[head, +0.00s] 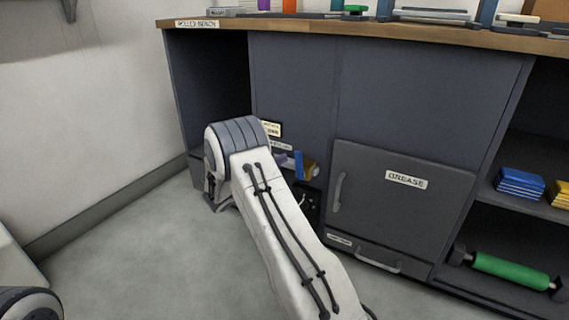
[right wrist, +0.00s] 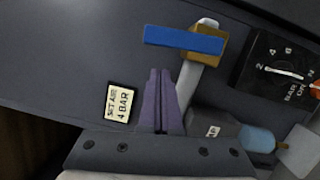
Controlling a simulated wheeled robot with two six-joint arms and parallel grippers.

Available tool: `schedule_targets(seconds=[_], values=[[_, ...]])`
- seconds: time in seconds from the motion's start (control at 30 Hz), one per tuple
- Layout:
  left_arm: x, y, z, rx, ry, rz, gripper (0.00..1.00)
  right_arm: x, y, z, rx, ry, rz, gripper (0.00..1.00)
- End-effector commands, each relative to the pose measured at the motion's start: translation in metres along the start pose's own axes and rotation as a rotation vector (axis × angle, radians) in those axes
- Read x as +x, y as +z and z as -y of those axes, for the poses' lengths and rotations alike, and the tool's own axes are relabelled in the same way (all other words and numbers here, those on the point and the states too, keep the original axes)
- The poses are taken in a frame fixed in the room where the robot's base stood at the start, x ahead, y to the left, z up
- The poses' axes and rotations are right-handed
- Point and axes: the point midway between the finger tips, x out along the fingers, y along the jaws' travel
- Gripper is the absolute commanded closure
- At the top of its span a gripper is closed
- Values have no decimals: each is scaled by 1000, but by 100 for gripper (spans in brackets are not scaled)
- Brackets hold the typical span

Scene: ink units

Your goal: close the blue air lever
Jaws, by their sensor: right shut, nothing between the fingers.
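The blue air lever (head: 298,164) stands roughly upright on a brass valve body (head: 310,171) at the front of the bench cabinet. In the right wrist view the blue lever (right wrist: 184,40) lies across the grey pipe (right wrist: 187,82), with the brass body (right wrist: 207,47) at its right end. My right gripper (head: 283,158) has purple fingers, shut and empty. In the right wrist view its fingertips (right wrist: 160,76) point toward the lever's left part, with a visible gap between. In the head view they are just left of the lever, partly hidden by my arm.
A "SET AIR 4 BAR" label (right wrist: 119,103) is left of the fingers. A black dial panel (right wrist: 280,70) is right of the valve. The grease cabinet door (head: 398,200) stands right of the valve. Open floor (head: 130,245) lies to the left.

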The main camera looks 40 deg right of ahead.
Motion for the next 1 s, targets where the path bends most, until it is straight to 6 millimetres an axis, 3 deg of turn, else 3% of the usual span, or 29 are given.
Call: schedule_targets(seconds=[0.07,0.13,0.43,0.6,0.83,1.0], values=[[9,0,1,0,0,0,50,-5,-14,5,3,0,-1,100],[-13,0,-1,0,0,1,50,-26,-11,-6,-5,0,-6,100],[-40,-2,-3,0,0,0,50,-84,-8,-4,-3,-1,0,100],[-44,-2,-3,0,0,0,50,-99,-8,-2,-2,-1,3,100],[-45,-2,-3,0,0,0,50,-103,-8,-2,-2,-5,4,100],[-61,-3,-4,0,0,0,50,-124,13,-31,-29,-119,21,100]])
